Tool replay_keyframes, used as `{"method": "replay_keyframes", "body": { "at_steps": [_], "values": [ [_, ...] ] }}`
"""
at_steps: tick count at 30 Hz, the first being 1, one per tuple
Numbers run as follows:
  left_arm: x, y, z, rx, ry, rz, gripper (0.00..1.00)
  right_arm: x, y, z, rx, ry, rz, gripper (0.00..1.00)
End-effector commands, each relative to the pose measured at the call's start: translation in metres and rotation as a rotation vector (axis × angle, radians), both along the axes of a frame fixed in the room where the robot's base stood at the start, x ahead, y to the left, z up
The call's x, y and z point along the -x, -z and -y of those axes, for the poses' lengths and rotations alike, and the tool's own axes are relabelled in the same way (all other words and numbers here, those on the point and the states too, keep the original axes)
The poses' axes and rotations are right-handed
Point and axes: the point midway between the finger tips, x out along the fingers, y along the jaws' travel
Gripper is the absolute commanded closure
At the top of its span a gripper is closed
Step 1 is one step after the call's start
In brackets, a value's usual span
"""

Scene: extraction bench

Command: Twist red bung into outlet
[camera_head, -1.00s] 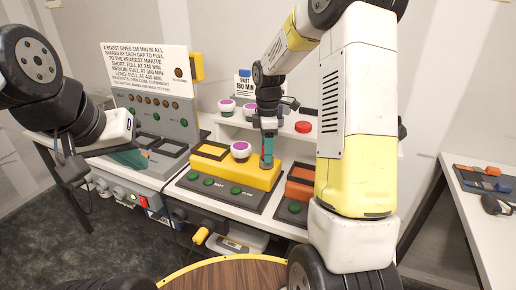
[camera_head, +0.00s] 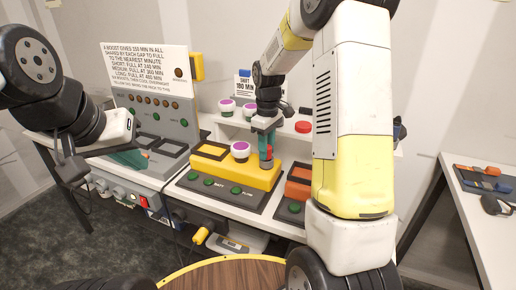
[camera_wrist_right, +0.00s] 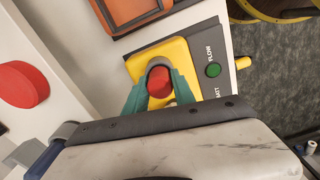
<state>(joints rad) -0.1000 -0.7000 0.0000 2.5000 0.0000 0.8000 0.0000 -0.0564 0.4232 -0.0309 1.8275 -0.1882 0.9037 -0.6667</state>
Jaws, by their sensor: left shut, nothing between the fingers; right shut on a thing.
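The red bung (camera_wrist_right: 158,82) shows in the right wrist view as a red round end between teal fingers. It also shows as a small red patch in the head view (camera_head: 269,150). My right gripper (camera_head: 267,163) is shut on it, pointing down at the right end of the yellow block (camera_head: 225,174). A grey rim (camera_wrist_right: 157,62) curves around the bung's far side; the outlet itself is hidden, and I cannot tell how deep the bung sits. My left gripper (camera_head: 138,164) is shut and empty, in front of the grey panel at the left.
A white-and-purple pot (camera_head: 240,149) stands on the yellow block, close left of my right gripper. More such pots (camera_head: 226,106) and a red disc (camera_head: 303,127) are on the white shelf behind. An orange unit (camera_head: 299,182) lies to the right. A side table (camera_head: 482,220) holds tools.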

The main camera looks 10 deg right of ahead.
Motion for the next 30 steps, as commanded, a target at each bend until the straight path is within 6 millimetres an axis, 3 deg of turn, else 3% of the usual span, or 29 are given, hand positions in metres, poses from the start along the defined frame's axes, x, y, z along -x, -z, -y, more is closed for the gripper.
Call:
{"method": "replay_keyframes", "body": {
  "at_steps": [1,2,5,16,27,30],
  "values": [
    [0.0000,0.0000,0.0000,0.000,0.000,0.000,1.00,-0.0001,0.0000,-0.0004,0.000,0.073,0.000,1.00],
    [0.0000,0.0000,0.0000,0.000,0.000,0.000,1.00,-0.0001,0.0000,-0.0002,0.000,0.095,0.000,0.68],
    [0.0000,0.0000,0.0000,0.000,0.000,0.000,1.00,0.0000,0.0001,0.0001,-0.001,0.086,-0.001,0.48],
    [0.0000,0.0000,0.0000,0.000,0.000,0.000,1.00,0.0001,0.0003,0.0006,-0.001,0.035,-0.001,0.47],
    [0.0000,0.0000,0.0000,0.000,0.000,0.000,1.00,0.0003,0.0003,0.0007,-0.001,-0.560,-0.002,0.47],
    [0.0000,0.0000,0.0000,0.000,0.000,0.000,1.00,0.0003,0.0003,0.0006,-0.001,-0.648,-0.002,0.47]
  ]
}}
